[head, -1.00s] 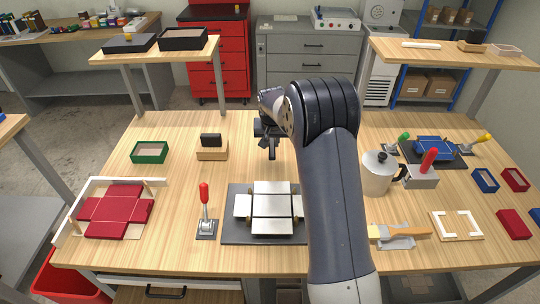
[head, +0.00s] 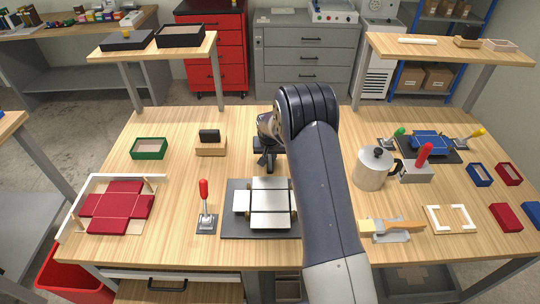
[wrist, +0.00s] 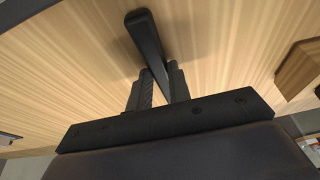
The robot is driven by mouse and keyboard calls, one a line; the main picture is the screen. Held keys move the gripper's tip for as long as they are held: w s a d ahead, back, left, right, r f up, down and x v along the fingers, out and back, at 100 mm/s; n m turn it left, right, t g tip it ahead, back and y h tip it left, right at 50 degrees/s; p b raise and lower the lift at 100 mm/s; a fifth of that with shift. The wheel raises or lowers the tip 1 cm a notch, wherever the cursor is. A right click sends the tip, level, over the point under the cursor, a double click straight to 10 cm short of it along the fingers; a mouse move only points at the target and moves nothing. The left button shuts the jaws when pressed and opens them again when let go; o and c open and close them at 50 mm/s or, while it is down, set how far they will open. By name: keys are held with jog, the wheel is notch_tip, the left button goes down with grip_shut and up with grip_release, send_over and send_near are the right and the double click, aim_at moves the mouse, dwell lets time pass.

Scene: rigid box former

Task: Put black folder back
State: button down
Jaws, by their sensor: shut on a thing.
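My gripper (wrist: 158,80) is shut on the black folder (wrist: 148,38), a narrow dark bar with a rounded end. In the wrist view the bar sticks out past the fingers over bare wood; I cannot tell whether it touches the table. In the head view my gripper (head: 268,158) is beyond the grey box former (head: 230,232), and the bar is hard to tell from the dark fingers. To its left stands a wooden block (head: 211,148) with a black piece (head: 209,135) upright on it. Part of a wooden block (wrist: 300,70) shows at the wrist view's right edge.
A green tray (head: 149,148) is at the left and a red-handled clamp (head: 206,215) at the front. A metal pot (head: 370,168) stands right of my arm. A red box blank (head: 117,205) lies at the left front. Bare tabletop surrounds my gripper.

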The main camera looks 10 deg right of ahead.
jog(key=c, duration=1.3)
grip_release()
jog(key=shift+r, duration=0.15)
jog(key=b+v, duration=0.2)
jog(key=v, duration=1)
jog(key=shift+w, duration=0.1)
